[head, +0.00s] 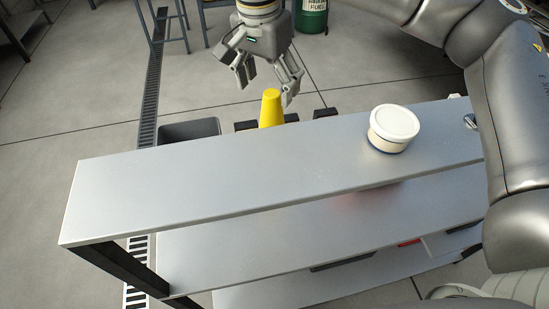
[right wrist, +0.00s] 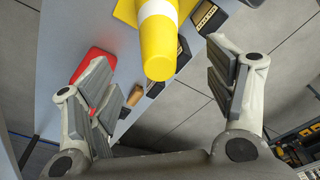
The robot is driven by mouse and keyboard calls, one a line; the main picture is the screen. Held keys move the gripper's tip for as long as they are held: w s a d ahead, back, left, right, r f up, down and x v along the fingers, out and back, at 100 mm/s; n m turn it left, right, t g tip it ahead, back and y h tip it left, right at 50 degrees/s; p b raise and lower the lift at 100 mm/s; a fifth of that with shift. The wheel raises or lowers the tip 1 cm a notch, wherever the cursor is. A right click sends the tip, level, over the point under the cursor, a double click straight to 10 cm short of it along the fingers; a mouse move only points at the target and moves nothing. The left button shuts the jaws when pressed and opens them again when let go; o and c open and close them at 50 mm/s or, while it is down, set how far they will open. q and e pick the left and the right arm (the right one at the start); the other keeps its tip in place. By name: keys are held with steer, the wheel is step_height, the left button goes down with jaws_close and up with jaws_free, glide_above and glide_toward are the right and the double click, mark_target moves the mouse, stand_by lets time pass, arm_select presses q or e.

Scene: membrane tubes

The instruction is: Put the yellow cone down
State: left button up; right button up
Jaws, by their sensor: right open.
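The yellow cone (head: 271,109) shows beyond the far edge of the shelf's metal top, tip up, its lower part hidden by that edge. In the right wrist view the cone (right wrist: 159,45) has a white band and a yellow base at the top of the picture. My right gripper (head: 266,88) is open and empty, just above and around the side of the cone's tip. In the right wrist view its fingers are spread wide with the cone's tip between and beyond them, not touching it. My left gripper is not in view.
A white lidded tub (head: 392,128) stands on the right of the metal shelf top (head: 190,190), whose left part is bare. A dark grey bin (head: 190,131) is behind the shelf. A red object (right wrist: 93,64) lies near the gripper's left finger. A green canister (head: 311,17) stands behind.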

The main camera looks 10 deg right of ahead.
mark_target(270, 95)
steer(key=f, duration=0.3)
steer(key=f+p, duration=0.1)
steer(key=f, duration=0.1)
steer(key=shift+w+d+f, duration=0.1)
steer(key=shift+w+d, duration=0.15)
steer(key=shift+d, duration=0.1)
steer(key=shift+f+p, duration=0.35)
steer(key=shift+p, duration=0.05)
steer(key=f, duration=0.1)
steer(key=f+p, duration=0.1)
steer(key=f, duration=0.1)
steer(key=shift+w+d+f+p, duration=0.2)
steer(key=shift+d+f+p, duration=0.05)
steer(key=shift+p, duration=0.1)
steer(key=shift+d+f, duration=0.1)
steer(key=shift+f, duration=0.4)
steer(key=shift+w+r, duration=0.1)
jaws_close()
